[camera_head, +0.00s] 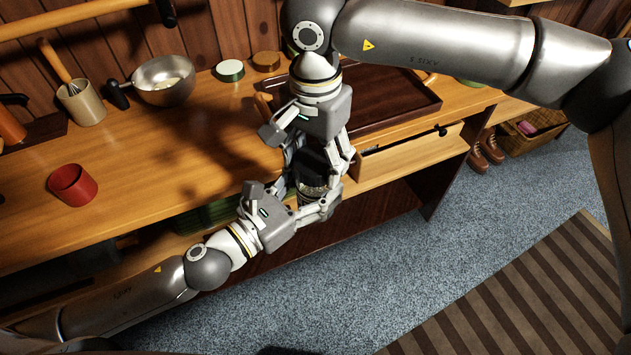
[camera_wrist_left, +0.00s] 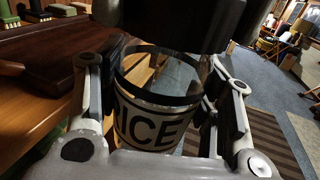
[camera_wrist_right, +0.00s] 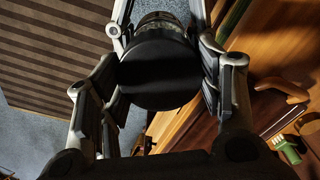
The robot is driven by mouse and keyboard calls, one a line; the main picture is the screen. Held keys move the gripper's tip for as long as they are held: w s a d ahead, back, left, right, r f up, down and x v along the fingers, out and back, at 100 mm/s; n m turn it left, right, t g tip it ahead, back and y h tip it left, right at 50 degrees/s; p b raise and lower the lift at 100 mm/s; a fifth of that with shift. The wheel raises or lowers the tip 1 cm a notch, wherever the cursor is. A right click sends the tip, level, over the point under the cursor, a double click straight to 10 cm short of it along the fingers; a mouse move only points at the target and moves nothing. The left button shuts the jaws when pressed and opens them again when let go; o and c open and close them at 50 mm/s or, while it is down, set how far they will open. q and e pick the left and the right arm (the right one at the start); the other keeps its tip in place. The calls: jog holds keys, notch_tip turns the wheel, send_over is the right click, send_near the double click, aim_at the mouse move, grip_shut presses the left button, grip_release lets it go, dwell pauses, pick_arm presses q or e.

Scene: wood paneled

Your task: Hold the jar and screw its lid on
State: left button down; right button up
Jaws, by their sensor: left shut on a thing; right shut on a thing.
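The jar is clear glass with a label that reads "ICE" in part; it shows in the left wrist view (camera_wrist_left: 152,128) and partly in the head view (camera_head: 312,190). My left gripper (camera_head: 314,201) is shut around the jar's sides and holds it upright in front of the counter. The lid is a wide black disc in the right wrist view (camera_wrist_right: 160,76), also seen above the jar in the left wrist view (camera_wrist_left: 168,22). My right gripper (camera_head: 318,155) is shut on the lid from above. The lid is over the jar's mouth; whether they touch is hidden.
The wooden counter (camera_head: 140,190) lies behind the grippers, with a red cup (camera_head: 73,185), a metal bowl (camera_head: 165,82) and a utensil pot (camera_head: 80,102) on it. A dark tray (camera_head: 395,105) sits behind my right gripper. An open drawer (camera_head: 410,152) juts out at right.

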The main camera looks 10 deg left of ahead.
jog(key=m, duration=1.4)
jog(key=shift+m, duration=0.4)
jog(key=m, duration=1.1)
jog(key=shift+m, duration=0.4)
jog(key=m, duration=0.4)
jog(key=o, duration=1.2)
notch_tip(320, 180, up, 12)
jog(key=shift+a+f, duration=0.1)
